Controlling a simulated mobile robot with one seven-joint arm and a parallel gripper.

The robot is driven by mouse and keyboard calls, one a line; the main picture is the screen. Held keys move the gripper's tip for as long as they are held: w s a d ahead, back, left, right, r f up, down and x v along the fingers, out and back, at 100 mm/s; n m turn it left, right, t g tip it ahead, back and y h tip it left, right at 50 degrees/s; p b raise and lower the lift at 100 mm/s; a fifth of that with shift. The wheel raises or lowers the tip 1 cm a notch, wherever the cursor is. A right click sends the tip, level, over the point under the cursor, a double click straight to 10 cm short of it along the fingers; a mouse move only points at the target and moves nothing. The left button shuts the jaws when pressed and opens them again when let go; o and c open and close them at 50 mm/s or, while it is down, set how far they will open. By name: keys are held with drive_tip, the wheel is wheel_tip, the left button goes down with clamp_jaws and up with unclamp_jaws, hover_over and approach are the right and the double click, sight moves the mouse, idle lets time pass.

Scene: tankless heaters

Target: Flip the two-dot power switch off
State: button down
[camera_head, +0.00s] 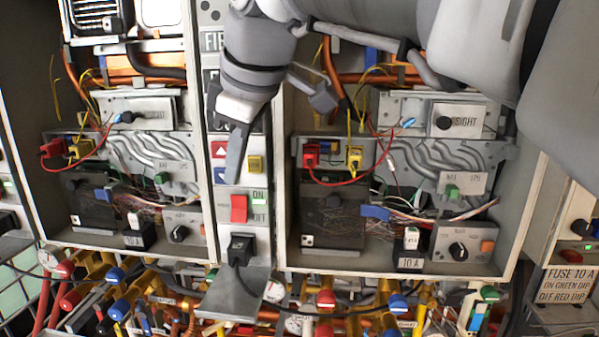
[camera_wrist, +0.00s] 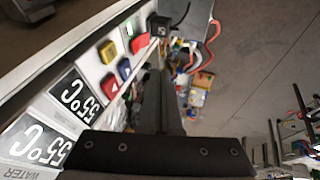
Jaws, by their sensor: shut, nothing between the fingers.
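The red power switch (camera_head: 239,208) sits on the narrow white panel between two open cabinets, beside the ON and OFF labels and a lit green light (camera_head: 259,202). Two dark dots appear to mark the top of this panel (camera_head: 209,11). The red switch also shows in the wrist view (camera_wrist: 140,43); its exact tilt is hard to tell. My gripper (camera_head: 233,180) is shut and empty, pointing down in front of the panel just above the switch, apart from it in the picture. Its dark fingers (camera_wrist: 155,75) also show in the wrist view.
A yellow button (camera_head: 255,166), a red arrow button (camera_head: 219,149) and a blue one flank my fingers. A black plug (camera_head: 241,248) with a cable sits below the switch. Open cabinets with wires stand on both sides; pipes and valves crowd below.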

approach(233, 220)
wheel_tip(233, 220, down, 2)
drive_tip(key=s+a, duration=0.2)
drive_tip(key=w+f, duration=0.1)
drive_tip(key=w+f+p, duration=0.1)
drive_tip(key=w, duration=0.1)
drive_tip(key=shift+w+d+f, duration=0.15)
drive_tip(key=shift+w+f, duration=0.3)
drive_tip(key=shift+w, duration=0.1)
drive_tip(key=shift+f+b, duration=0.15)
drive_tip(key=shift+b, duration=0.2)
